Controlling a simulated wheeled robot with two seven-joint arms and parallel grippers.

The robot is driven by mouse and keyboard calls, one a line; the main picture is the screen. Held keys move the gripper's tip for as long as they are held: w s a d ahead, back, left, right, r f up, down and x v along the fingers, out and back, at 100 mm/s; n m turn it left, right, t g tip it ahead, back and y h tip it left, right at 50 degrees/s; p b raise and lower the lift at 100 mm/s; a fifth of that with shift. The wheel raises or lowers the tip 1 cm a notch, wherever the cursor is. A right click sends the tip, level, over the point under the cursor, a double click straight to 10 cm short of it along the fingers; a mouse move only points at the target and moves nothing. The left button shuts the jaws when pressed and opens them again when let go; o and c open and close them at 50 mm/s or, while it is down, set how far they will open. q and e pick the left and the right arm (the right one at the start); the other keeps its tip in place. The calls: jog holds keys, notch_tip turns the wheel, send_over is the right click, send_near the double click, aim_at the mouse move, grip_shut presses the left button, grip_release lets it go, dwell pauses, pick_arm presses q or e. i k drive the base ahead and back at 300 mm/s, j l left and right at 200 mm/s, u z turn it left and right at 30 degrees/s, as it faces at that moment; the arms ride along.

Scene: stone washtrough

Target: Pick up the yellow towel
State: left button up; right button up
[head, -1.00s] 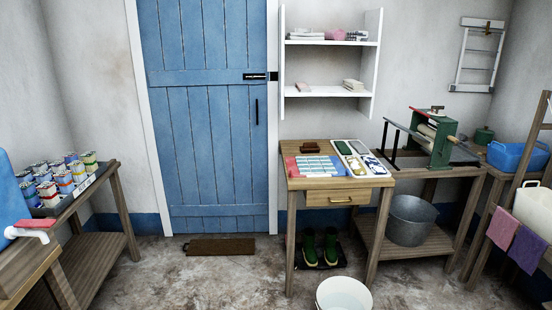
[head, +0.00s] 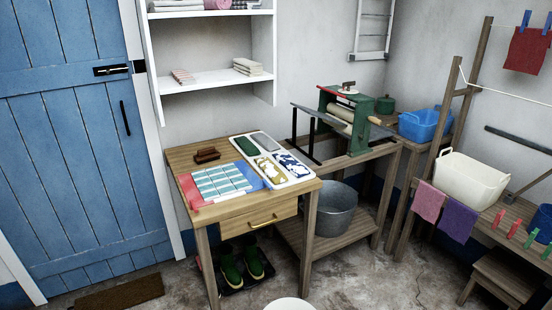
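I cannot make out a clear yellow towel in the head view. A yellow-and-white piece (head: 270,171) lies in one compartment of the white tray (head: 304,181) on the small wooden table; whether it is cloth I cannot tell. Beside the tray lies a teal-and-white striped cloth (head: 220,182). A pink towel (head: 429,202) and a purple towel (head: 458,220) hang side by side from a rail at the right. A red cloth (head: 527,50) hangs from a line by blue pegs. Neither of my grippers is in view.
The wooden table (head: 245,211) has a drawer and a brown brush (head: 207,155). A green mangle (head: 345,115) stands on a bench behind it, with a metal tub (head: 335,208) below. A white basin (head: 470,180) and a stool (head: 505,272) are at the right. Floor shows between them.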

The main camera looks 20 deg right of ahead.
aim_at(275, 175)
jog(key=i+j+z, duration=0.25)
jog(key=i, duration=0.2)
jog(key=i+j+z, duration=0.25)
jog(key=i, duration=0.2)
jog(key=i+l, duration=0.05)
jog(key=l, duration=0.05)
